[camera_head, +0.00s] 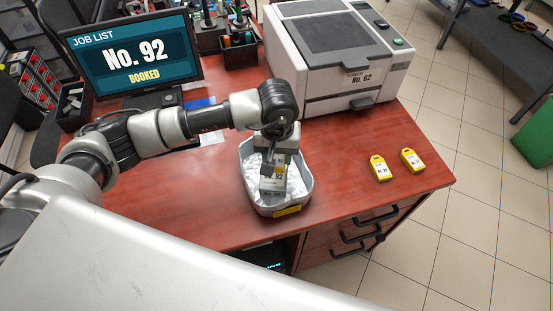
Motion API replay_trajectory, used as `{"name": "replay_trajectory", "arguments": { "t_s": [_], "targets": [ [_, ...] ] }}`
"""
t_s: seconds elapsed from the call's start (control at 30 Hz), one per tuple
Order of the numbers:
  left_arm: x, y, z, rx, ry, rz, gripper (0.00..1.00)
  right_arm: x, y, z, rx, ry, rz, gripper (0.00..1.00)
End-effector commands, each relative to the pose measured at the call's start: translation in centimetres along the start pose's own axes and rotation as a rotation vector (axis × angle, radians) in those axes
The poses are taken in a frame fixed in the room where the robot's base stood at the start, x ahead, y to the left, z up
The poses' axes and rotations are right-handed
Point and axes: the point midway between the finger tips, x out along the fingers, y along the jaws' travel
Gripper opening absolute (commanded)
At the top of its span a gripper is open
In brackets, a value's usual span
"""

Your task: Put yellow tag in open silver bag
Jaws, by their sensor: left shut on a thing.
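Two yellow tags lie flat on the red desk, one tag (378,168) to the left of the other tag (413,160). Each has a small printed label too small to read. My right gripper is not in view.
A white printer (330,65) marked No. 62 stands at the back right of the red desk (165,200). Drawers with black handles (355,238) face the front. Desk around the tags is clear.

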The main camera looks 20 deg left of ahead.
Motion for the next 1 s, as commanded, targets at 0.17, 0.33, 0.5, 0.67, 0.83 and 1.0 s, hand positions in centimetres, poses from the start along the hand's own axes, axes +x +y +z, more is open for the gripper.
{"name": "replay_trajectory", "arguments": {
  "t_s": [0.17, 0.33, 0.5, 0.67, 0.83, 1.0],
  "targets": [
    [1.1, -0.2, -0.1, -0.001, -0.003, -0.001, 0.19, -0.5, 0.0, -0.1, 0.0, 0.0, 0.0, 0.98],
    [3.6, -0.3, 0.0, -0.001, -0.003, -0.001, 0.19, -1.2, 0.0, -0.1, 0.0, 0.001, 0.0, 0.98],
    [4.2, -0.2, -0.1, 0.001, 0.001, 0.0, 0.19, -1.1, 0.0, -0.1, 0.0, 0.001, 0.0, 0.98],
    [4.3, -0.2, -0.1, 0.001, 0.001, 0.0, 0.19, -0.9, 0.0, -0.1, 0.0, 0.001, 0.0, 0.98],
    [4.5, -0.2, -0.1, 0.0, 0.0, 0.0, 0.51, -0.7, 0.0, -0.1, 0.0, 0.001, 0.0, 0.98],
    [4.4, -0.2, -0.1, 0.0, 0.0, 0.0, 0.67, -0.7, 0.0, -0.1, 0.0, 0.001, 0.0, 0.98]
  ]
}}
